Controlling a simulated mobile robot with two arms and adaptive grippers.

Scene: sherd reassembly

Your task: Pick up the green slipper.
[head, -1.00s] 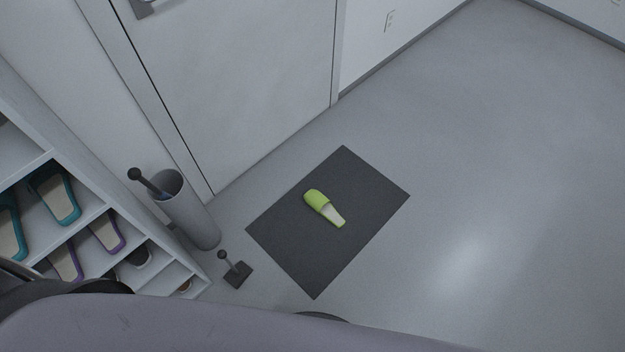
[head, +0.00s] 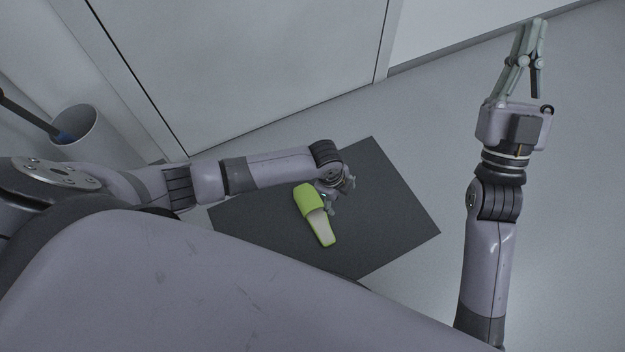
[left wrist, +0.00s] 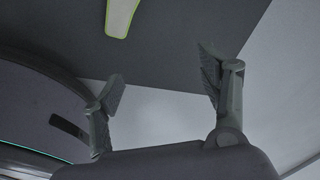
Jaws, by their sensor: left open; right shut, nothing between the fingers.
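The green slipper (head: 316,214) lies on the dark mat (head: 400,226), its closed green toe toward the door and its pale insole toward me. My left gripper (head: 336,200) is over the mat, close beside the slipper's right side; in the head view its fingers are small and partly hidden. In the left wrist view the open fingers of my left gripper (left wrist: 160,88) have nothing between them, and the slipper's heel end (left wrist: 120,16) shows beyond them at the top. My right gripper (head: 534,58) is shut and empty, raised at the upper right, away from the slipper.
A white door (head: 235,60) stands behind the mat. A grey cylindrical bin (head: 88,135) with a dark handle sticking out is at the left. The grey floor (head: 420,115) between the mat and my right arm is clear.

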